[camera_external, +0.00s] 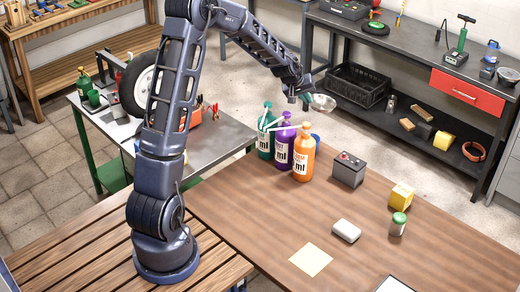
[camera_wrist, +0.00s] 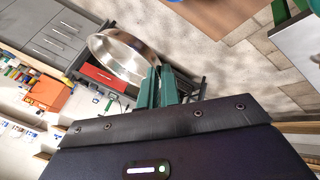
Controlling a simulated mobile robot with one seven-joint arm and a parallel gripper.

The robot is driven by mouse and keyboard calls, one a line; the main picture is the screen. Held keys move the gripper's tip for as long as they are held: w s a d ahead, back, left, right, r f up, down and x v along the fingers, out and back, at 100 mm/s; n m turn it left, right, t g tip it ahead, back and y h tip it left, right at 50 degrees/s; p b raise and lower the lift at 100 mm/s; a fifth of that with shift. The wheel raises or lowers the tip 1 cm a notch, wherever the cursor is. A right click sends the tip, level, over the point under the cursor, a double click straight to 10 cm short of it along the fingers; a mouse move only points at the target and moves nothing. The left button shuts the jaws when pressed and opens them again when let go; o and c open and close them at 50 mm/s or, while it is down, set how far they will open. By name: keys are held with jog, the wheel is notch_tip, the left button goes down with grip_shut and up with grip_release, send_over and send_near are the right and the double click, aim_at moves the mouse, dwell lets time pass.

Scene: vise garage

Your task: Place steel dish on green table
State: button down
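The steel dish (camera_wrist: 112,50) is a shiny, shallow round bowl, tilted in the wrist view, with its rim between the fingertips of my gripper (camera_wrist: 157,72). The green fingers look closed on that rim. In the external view my gripper (camera_external: 304,94) is raised above the bottles, and the dish (camera_external: 323,103) shows small and pale just right of it, off any surface. The green table (camera_external: 228,137) has a grey metal top and green legs and stands left of centre, partly hidden behind my arm.
A wheel (camera_external: 140,84), green bottle (camera_external: 84,83) and tools occupy the green table; its right front top is bare. Green, purple and orange (camera_external: 304,152) bottles stand on the brown table (camera_external: 235,208) beside a battery (camera_external: 348,170). A dark workbench (camera_external: 415,48) stands behind.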

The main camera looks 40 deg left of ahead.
jog(key=shift+s+a+f+n+g+y, duration=0.25)
jog(key=shift+s+a+f+n+y, duration=0.75)
jog(key=shift+s+a+n, duration=2.1)
jog(key=shift+s+a+f+n+g+y, duration=0.3)
jog(key=shift+s+a+f+n+y, duration=0.9)
jog(key=shift+a, duration=3.75)
jog(key=shift+s+a+f+n+g+y, duration=0.4)
jog(key=shift+s+a+n+y, duration=0.8)
jog(key=shift+s+a, duration=2.1)
jog(key=s+a+f+n+g+y, duration=0.1)
jog(key=s+a+n+g, duration=0.4)
jog(key=s+a+n, duration=0.4)
jog(key=s+a, duration=0.1)
jog(key=s, duration=0.1)
jog(key=shift+s+n+y, duration=0.3)
jog(key=shift+d, duration=0.1)
